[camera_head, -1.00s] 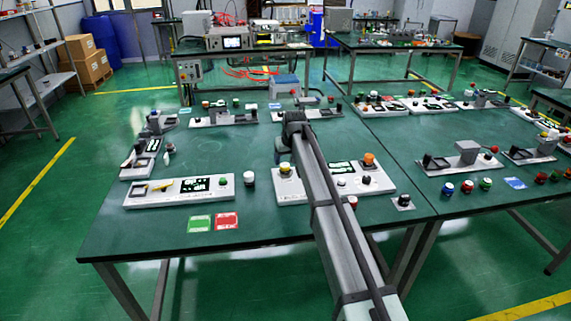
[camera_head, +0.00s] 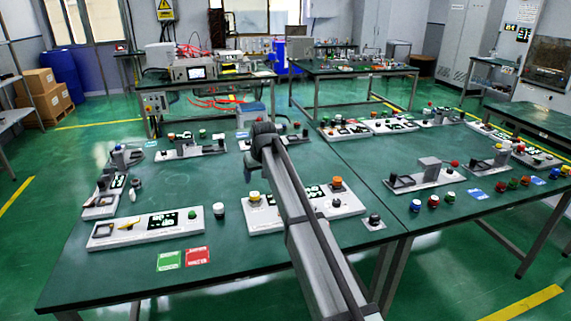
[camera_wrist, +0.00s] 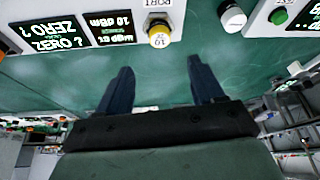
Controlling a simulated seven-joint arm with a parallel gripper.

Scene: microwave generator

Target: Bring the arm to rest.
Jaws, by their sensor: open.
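My arm (camera_head: 300,220) stretches from the lower right of the head view over the green table (camera_head: 330,240). Its far end is above the middle of the table, behind a white panel (camera_head: 262,221) with a yellow knob. That view is upside down. The yellow knob (camera_wrist: 159,34) on the panel's edge appears beyond the fingertips, apart from them. A white-topped cylinder (camera_wrist: 232,17) is beside the panel.
A long white panel (camera_head: 146,229) lies at the table's near left, with green and red cards (camera_head: 183,259) in front. More panels line the back and right. A grey device (camera_head: 430,175) stands on the right-hand table. The table's centre left is clear.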

